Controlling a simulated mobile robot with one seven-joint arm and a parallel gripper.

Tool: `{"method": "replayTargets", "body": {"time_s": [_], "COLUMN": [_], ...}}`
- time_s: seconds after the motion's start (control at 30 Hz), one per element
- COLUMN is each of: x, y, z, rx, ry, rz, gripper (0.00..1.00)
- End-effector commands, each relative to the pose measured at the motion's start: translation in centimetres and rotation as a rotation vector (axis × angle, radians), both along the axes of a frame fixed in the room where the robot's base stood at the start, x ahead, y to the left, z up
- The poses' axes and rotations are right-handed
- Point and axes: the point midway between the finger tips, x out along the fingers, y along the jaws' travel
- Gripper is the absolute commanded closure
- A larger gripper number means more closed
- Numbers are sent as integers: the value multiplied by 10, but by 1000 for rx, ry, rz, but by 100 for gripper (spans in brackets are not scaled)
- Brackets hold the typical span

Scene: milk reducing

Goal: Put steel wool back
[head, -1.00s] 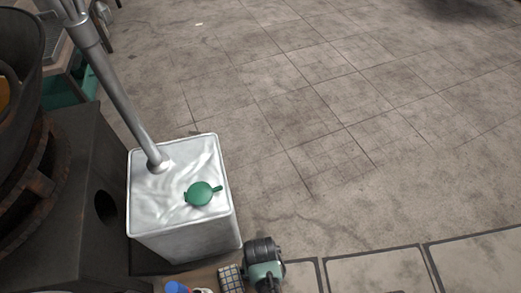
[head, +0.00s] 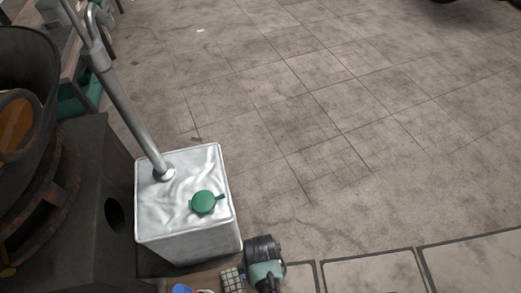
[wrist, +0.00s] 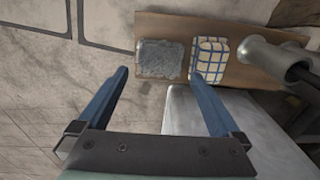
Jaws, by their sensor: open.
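The steel wool (wrist: 160,58) is a flat grey, rough pad lying on a brown wooden board (wrist: 185,24) in the wrist view. My gripper (wrist: 158,73) is open, with its two blue fingers spread on either side of the near part of the pad. Nothing is held between them. The right fingertip overlaps the lower left corner of a cream and blue checkered sponge (wrist: 210,57). I cannot tell how far above the board the fingertips are. In the head view the steel wool is hidden or out of frame, and my fingers do not show clearly.
A square metal can (head: 186,240) with a green cap (head: 204,201) stands beside the board; its surface shows below the board in the wrist view. A grey metal cylinder (wrist: 268,57) lies right of the sponge. A blue object (head: 181,288) is at the bottom edge. Tiled floor (head: 340,130) is open.

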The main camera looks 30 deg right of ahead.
Motion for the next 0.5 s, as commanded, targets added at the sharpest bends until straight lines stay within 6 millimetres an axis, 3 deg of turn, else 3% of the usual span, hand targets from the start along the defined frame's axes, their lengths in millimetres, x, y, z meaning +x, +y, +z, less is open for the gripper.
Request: {"method": "replayTargets", "body": {"time_s": [0.03,0.2,0.5], "x": [0,0,0], "y": [0,0,0], "z": [18,44,59], "rx": [-1,0,0], "ry": [-2,-1,0], "rz": [0,0,0], "gripper": [0,0,0]}}
